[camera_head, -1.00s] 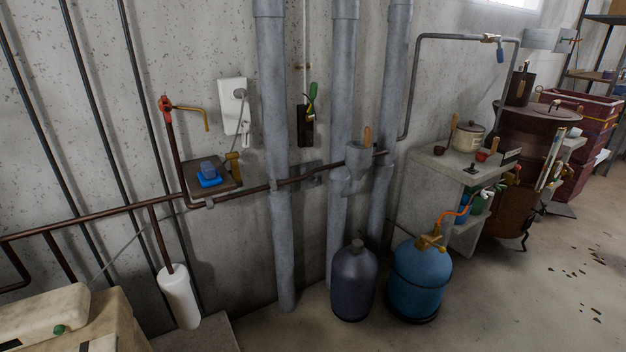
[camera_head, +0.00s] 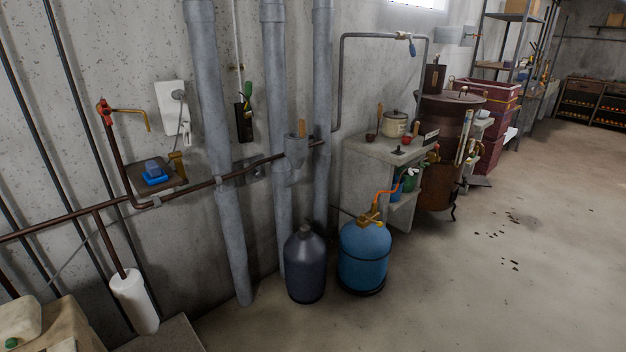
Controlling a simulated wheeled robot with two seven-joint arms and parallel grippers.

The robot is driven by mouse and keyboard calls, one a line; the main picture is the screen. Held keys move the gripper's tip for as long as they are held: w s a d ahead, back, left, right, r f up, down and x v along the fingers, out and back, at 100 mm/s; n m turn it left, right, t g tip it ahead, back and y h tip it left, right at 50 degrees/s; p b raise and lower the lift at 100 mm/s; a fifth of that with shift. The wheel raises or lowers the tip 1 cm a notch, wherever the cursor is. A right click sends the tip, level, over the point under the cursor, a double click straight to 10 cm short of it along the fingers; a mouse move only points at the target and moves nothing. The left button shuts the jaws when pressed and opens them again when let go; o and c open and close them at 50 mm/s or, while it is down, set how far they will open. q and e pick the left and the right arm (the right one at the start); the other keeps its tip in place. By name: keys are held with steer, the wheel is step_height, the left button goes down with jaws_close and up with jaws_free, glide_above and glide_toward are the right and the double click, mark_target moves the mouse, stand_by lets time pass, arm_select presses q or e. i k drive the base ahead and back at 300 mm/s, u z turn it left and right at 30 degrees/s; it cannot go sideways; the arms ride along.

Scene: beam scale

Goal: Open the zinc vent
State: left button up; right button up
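I cannot make out a zinc vent for certain in the head view. Several grey metal pipes (camera_head: 215,130) run up the wall left of centre. One of them has a short branch (camera_head: 296,160) with a wooden handle standing in its open top. Neither of my grippers shows in the head view.
A dark bottle (camera_head: 306,265) and a blue gas cylinder (camera_head: 364,258) stand on the floor before the pipes. A concrete counter (camera_head: 368,150) with pots and a rusty boiler (camera_head: 440,140) are to the right. The floor (camera_head: 480,290) at right is clear apart from small debris.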

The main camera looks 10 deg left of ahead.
mark_target(257, 172)
steer(key=z, duration=0.45)
steer(key=i, duration=2.25)
steer(key=u, duration=0.55)
